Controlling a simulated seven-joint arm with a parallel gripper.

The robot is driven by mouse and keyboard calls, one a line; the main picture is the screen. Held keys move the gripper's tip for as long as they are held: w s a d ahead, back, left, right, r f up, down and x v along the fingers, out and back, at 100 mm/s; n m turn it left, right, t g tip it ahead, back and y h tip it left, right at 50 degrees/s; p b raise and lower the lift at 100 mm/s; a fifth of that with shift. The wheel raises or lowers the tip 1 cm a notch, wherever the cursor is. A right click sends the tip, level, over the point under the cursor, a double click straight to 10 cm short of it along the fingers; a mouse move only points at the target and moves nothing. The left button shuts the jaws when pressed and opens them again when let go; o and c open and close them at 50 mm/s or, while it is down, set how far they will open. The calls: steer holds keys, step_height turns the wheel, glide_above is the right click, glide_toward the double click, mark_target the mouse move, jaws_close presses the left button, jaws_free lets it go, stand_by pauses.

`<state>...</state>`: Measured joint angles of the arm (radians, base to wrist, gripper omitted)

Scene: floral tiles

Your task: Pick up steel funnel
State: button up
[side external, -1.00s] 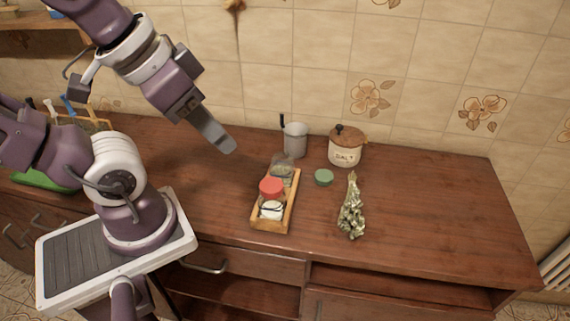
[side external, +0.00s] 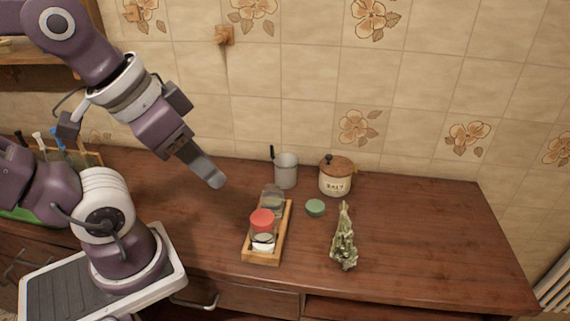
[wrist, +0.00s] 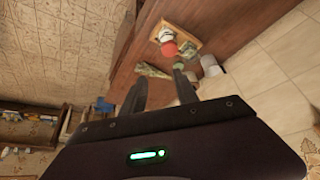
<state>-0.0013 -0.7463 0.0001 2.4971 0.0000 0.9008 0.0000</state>
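I cannot make out a clear funnel shape in either view. The one plainly metal-looking thing is a grey cup-like vessel (side external: 286,173) with a dark upright handle, standing at the back of the counter near the wall; whether it is the steel funnel I cannot tell. My gripper (side external: 212,178) hangs in the air to the left of this vessel in the picture, apart from it. In the wrist view, the two dark fingers of my gripper (wrist: 160,90) are spread apart, with nothing seen held between them.
A wooden rack (side external: 286,225) holds jars, one with a red lid (side external: 262,216). A green lid (side external: 315,207), a salt pot (side external: 335,184) and a dried herb bunch (side external: 344,245) stand or lie nearby. The counter's right side (side external: 430,235) is clear.

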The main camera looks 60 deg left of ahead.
steer(key=w+a+r+n+g, duration=0.1)
steer(key=w+a+r, duration=0.1)
steer(key=w, duration=0.4)
steer(key=n+g, duration=0.5)
glide_above(272, 148)
steer(key=f, duration=1.4)
steer(key=shift+w+a+f, duration=0.25)
steer(key=shift+w+f, duration=0.1)
steer(key=f, duration=0.7)
steer(key=shift+s, duration=0.2)
jaws_close()
